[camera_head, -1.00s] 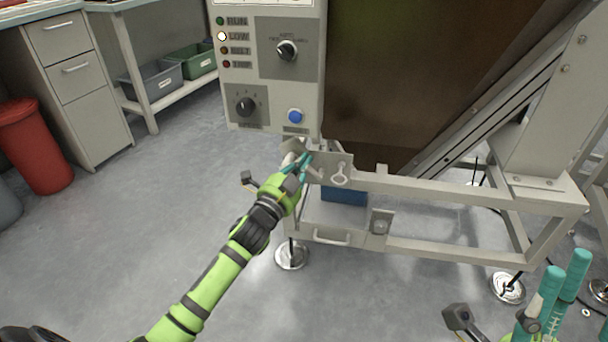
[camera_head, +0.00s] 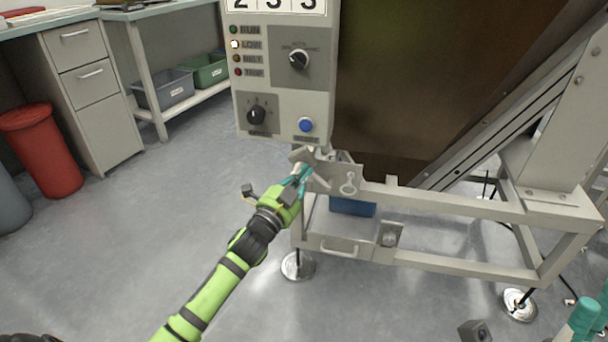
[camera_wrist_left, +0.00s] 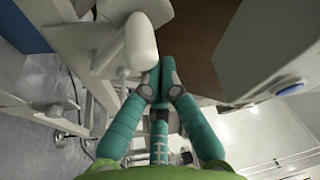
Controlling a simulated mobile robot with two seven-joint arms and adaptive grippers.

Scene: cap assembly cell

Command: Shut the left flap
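My left gripper (camera_head: 299,175) is at the near left corner of the machine frame, just below the control box. Its teal fingers look drawn together. In the left wrist view the fingertips (camera_wrist_left: 158,88) meet close to a white rounded handle (camera_wrist_left: 141,42); I see no object between them, and cannot tell whether they touch the handle. A pale angled metal piece (camera_head: 303,155) behind the fingers may be the left flap; the fingers partly hide it. My right gripper (camera_head: 592,312) shows only as teal finger parts at the bottom right edge.
The control box (camera_head: 285,80) with knobs and a blue button hangs right above the left gripper. The frame (camera_head: 450,205) runs right, with a blue box (camera_head: 352,206) beneath. A red bin (camera_head: 42,150) stands left. The floor left of my arm is clear.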

